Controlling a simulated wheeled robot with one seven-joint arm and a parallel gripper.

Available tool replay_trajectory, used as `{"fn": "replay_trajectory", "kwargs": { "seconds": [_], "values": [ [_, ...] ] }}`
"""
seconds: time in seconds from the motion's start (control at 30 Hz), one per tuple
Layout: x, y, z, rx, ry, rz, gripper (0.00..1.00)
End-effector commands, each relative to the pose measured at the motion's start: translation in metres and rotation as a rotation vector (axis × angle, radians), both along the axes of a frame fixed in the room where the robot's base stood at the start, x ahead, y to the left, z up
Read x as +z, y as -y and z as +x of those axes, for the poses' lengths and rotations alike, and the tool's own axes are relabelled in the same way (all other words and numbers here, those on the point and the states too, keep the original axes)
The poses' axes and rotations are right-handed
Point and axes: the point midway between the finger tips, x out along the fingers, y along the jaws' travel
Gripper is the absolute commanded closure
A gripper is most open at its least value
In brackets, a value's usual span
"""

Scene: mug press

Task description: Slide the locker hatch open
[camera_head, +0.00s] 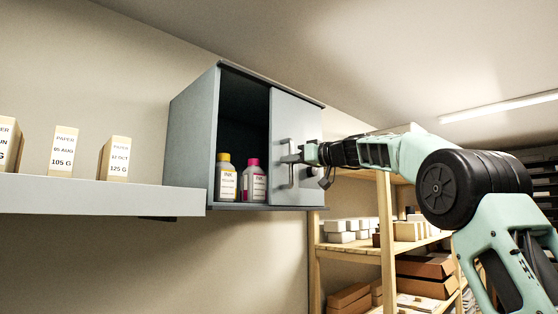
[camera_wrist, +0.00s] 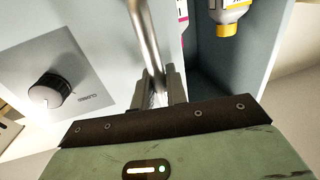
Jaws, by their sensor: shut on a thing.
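The grey locker (camera_head: 192,130) is mounted on the wall, and its front is open on the left side. The flat hatch (camera_head: 300,118) covers the right part of the front; it also shows in the wrist view (camera_wrist: 85,25). A vertical metal bar handle (camera_head: 291,178) stands out near the hatch's left edge. My gripper (camera_head: 290,158) reaches in from the right and is shut on this handle. In the wrist view the two fingers (camera_wrist: 160,88) close around the bar (camera_wrist: 145,35), hiding part of it.
A yellow-capped ink bottle (camera_head: 227,184) and a pink-capped one (camera_head: 253,184) stand inside the open left part. A dark knob (camera_wrist: 50,90) on a plate sits beside the handle. A wall shelf (camera_head: 100,198) with paper boxes is left; wooden racking (camera_head: 387,225) stands below right.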

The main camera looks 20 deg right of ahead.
Motion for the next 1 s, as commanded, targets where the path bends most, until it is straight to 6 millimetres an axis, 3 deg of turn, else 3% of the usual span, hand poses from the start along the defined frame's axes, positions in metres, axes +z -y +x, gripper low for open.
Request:
{"fn": "replay_trajectory", "kwargs": {
  "seconds": [0.43,0.5,0.53,0.87,1.0],
  "values": [
    [0.000,0.006,0.002,0.001,0.000,0.000,1.00],
    [0.000,0.006,0.002,0.001,0.000,0.000,0.72],
    [0.000,0.006,0.002,0.001,0.000,0.000,0.68],
    [-0.001,0.008,0.000,0.000,0.001,0.000,0.68],
    [-0.003,0.016,-0.013,-0.002,0.002,0.000,0.68]
  ]
}}
